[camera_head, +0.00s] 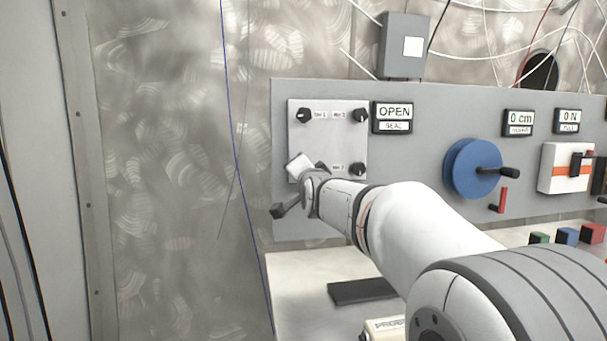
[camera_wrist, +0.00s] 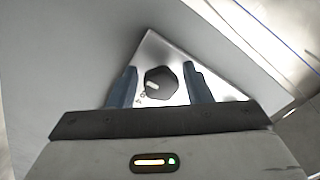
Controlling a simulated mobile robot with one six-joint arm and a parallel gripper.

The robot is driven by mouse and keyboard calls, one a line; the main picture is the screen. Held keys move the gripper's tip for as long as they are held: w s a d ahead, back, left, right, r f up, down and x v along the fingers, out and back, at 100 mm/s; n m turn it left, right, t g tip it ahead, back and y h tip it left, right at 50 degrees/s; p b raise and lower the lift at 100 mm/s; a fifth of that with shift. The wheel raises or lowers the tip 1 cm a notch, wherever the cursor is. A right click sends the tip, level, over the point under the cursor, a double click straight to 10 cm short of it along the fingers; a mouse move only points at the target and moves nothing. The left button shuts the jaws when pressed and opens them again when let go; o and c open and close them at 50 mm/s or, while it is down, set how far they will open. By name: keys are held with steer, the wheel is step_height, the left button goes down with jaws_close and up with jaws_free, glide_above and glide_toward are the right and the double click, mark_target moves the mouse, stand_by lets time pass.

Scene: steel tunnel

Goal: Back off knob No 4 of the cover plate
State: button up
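The light cover plate (camera_head: 330,140) is mounted on the grey panel at the left. Black knobs show at its top left (camera_head: 304,115), top right (camera_head: 360,115) and bottom right (camera_head: 358,169). My gripper (camera_head: 304,168) is at the bottom left corner and hides the knob there in the head view. In the wrist view a dark knob (camera_wrist: 159,84) with a pale mark sits between the two fingers of my gripper (camera_wrist: 160,74). A narrow gap shows on each side, so the gripper is open around it. The small label beside this knob is unreadable.
Right of the plate are an OPEN/SEAL sign (camera_head: 393,117), a blue handwheel (camera_head: 473,168) with a black handle, and a white box (camera_head: 566,168). A dark flat block (camera_head: 362,291) lies on the bench below. Thin wires hang left of the panel.

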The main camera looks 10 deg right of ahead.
steer(key=shift+o, duration=0.8)
steer(key=s, duration=0.7)
steer(key=shift+s, duration=0.4)
steer(key=shift+s+p, duration=0.1)
steer(key=shift+p, duration=0.25)
steer(key=s+f+n+g+p, duration=0.3)
steer(key=s+g+p, duration=0.2)
steer(key=s, duration=0.5)
steer(key=s+f+n+g+p, duration=0.4)
steer(key=s+g+p, duration=0.1)
steer(key=s+p, duration=0.4)
steer(key=s+f+n+g+p, duration=0.3)
steer(key=s+g+p, duration=0.2)
steer(key=s, duration=0.6)
steer(key=shift+s+d+f+p, duration=0.3)
steer(key=shift+d+f+p, duration=0.1)
steer(key=shift+p, duration=0.7)
steer(key=shift+c, duration=0.3)
